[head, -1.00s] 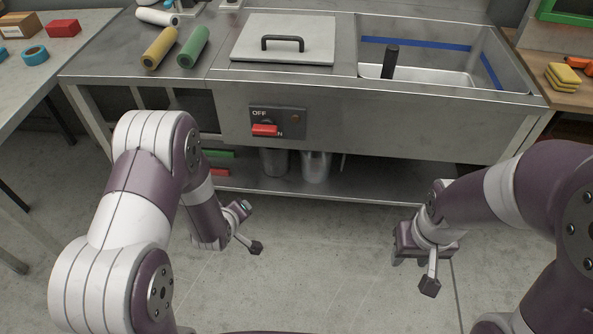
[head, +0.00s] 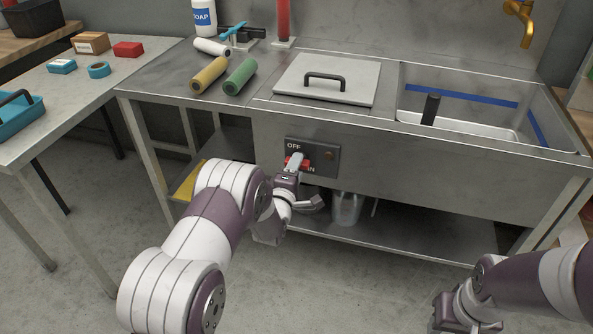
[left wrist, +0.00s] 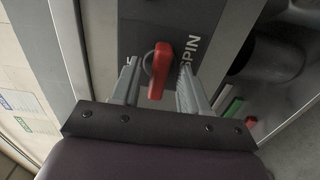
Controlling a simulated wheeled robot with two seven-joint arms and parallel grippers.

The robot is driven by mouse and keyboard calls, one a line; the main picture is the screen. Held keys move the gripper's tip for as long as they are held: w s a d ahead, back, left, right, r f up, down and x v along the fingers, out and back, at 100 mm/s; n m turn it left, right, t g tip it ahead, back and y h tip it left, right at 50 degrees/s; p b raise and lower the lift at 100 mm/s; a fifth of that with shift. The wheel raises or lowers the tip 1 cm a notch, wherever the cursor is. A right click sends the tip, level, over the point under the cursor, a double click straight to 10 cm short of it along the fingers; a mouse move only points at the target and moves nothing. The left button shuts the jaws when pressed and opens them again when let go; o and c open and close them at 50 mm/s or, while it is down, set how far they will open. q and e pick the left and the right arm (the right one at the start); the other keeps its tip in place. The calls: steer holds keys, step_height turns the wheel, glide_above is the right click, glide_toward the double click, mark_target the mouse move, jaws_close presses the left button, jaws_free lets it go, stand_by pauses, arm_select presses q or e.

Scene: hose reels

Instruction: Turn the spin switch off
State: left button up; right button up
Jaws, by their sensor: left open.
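The spin switch is a red lever (head: 305,165) on a dark panel (head: 328,154) on the front of the steel sink unit. OFF is printed above it and the end of a lower label shows beside it. My left gripper (head: 296,165) is at the panel and hides part of the lever. In the left wrist view the red lever (left wrist: 160,70) lies between the two open fingers of the left gripper (left wrist: 158,88), near the printed word SPIN; contact cannot be told. My right gripper (head: 465,310) is low at the lower right, away from the panel, its jaws unclear.
A lidded square (head: 350,85) and a sink basin (head: 460,108) are in the counter above. A yellow roll (head: 209,75) and a green roll (head: 240,76) lie on the counter. A lower shelf (head: 400,245) holds a metal container (head: 347,208). A side table (head: 95,90) stands left.

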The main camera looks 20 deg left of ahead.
arm_select(q)
steer(key=shift+w, duration=0.25)
jaws_close()
steer(key=shift+m+b, duration=1.15)
steer(key=shift+m, duration=7.75)
